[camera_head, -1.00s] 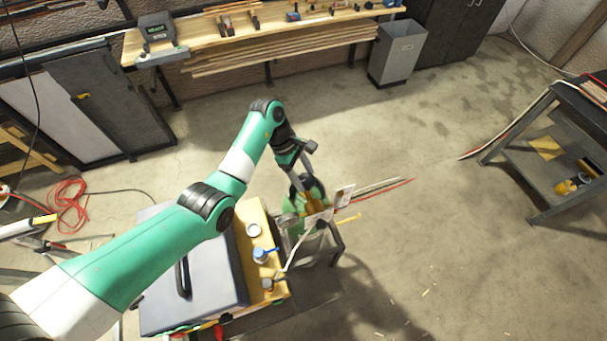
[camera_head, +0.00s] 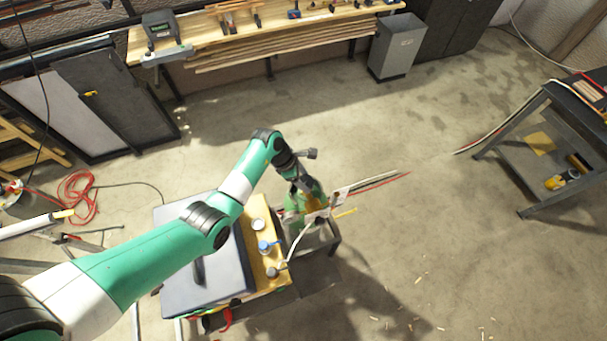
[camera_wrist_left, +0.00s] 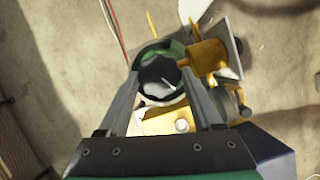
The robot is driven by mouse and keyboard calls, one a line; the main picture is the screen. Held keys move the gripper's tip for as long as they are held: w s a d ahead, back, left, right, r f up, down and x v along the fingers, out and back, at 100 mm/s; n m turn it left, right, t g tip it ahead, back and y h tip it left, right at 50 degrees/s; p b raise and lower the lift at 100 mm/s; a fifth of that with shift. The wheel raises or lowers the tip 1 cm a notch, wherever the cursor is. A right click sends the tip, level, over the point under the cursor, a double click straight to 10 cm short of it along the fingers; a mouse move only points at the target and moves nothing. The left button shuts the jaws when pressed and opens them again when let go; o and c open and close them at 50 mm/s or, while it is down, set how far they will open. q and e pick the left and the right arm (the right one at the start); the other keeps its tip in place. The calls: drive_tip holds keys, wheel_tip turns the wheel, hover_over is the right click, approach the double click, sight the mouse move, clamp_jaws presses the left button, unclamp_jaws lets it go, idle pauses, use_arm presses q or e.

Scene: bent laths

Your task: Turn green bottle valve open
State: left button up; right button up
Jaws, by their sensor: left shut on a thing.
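The green bottle (camera_head: 291,203) stands beside the cart's wooden shelf in the head view, partly hidden by my left gripper (camera_head: 305,188). In the left wrist view, a dark round knob, the valve (camera_wrist_left: 158,74), sits over the bottle's green top (camera_wrist_left: 174,47). My left gripper (camera_wrist_left: 162,80) has one finger on each side of this knob and is shut on it. Brass fittings (camera_wrist_left: 205,57) sit right beside the knob. The valve itself is hidden in the head view. My right gripper is not in view.
A grey box (camera_head: 203,268) and a wooden shelf (camera_head: 262,262) with small containers, one blue-topped (camera_head: 264,247), stand left of the bottle. A white tag (camera_head: 341,195) hangs close to the fittings. The floor to the right is mostly clear.

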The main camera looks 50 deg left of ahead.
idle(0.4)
use_arm(q)
drive_tip(key=o, duration=1.4)
drive_tip(key=shift+c, duration=0.2)
drive_tip(key=p+v, duration=0.1)
drive_tip(key=v, duration=1)
drive_tip(key=shift+r+p, duration=0.35)
drive_tip(key=shift+p, duration=0.05)
drive_tip(key=shift+s, duration=0.1)
